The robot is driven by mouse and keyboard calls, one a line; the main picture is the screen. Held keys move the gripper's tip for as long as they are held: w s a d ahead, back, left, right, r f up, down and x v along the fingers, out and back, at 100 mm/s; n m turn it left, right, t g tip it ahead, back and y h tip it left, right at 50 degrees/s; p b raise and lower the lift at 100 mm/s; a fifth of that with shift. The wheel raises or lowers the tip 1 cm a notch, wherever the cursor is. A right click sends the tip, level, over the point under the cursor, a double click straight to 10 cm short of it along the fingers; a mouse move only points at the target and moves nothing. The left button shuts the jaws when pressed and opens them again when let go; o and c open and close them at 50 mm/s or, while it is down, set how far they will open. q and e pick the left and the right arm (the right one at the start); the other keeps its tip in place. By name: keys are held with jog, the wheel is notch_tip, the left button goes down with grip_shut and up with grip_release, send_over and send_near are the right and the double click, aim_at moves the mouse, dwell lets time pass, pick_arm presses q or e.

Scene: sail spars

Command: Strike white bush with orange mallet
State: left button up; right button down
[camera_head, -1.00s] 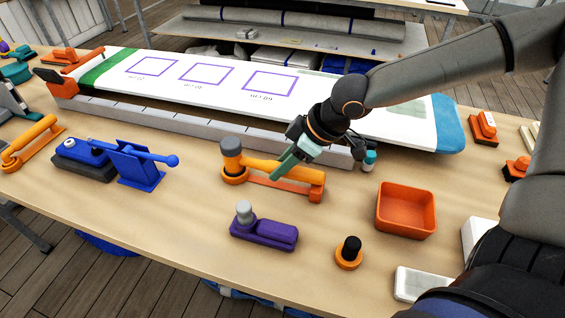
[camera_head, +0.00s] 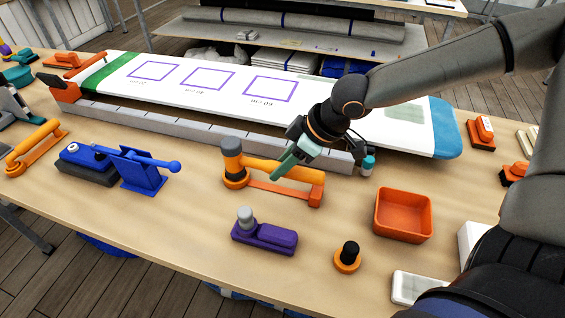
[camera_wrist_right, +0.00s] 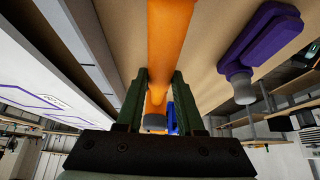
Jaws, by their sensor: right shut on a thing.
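The orange mallet (camera_head: 260,165) has an orange handle and a grey head. It lies along its orange stand (camera_head: 283,193) at mid-table; I cannot tell whether it is clear of the stand. My right gripper (camera_head: 283,163) is shut on the handle. In the right wrist view the handle (camera_wrist_right: 168,45) runs between my right gripper's fingers (camera_wrist_right: 160,92). A small white round piece (camera_head: 73,148) sits on the blue and dark block at the left; it may be the white bush. My left gripper is not in view.
A blue lever fixture (camera_head: 140,168) stands beside that block. A purple tool (camera_head: 265,237), a black-knobbed orange piece (camera_head: 348,257) and an orange bin (camera_head: 403,215) stand in front and right. A long white board (camera_head: 330,105) lies behind. Bare table lies between fixture and mallet.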

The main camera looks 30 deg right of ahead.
notch_tip(320, 180, up, 2)
jog(key=shift+r+p, duration=0.1)
jog(key=shift+p, duration=0.55)
notch_tip(320, 180, up, 3)
jog(key=p, duration=0.3)
jog(key=shift+r+p, duration=0.2)
jog(key=shift+p, duration=0.15)
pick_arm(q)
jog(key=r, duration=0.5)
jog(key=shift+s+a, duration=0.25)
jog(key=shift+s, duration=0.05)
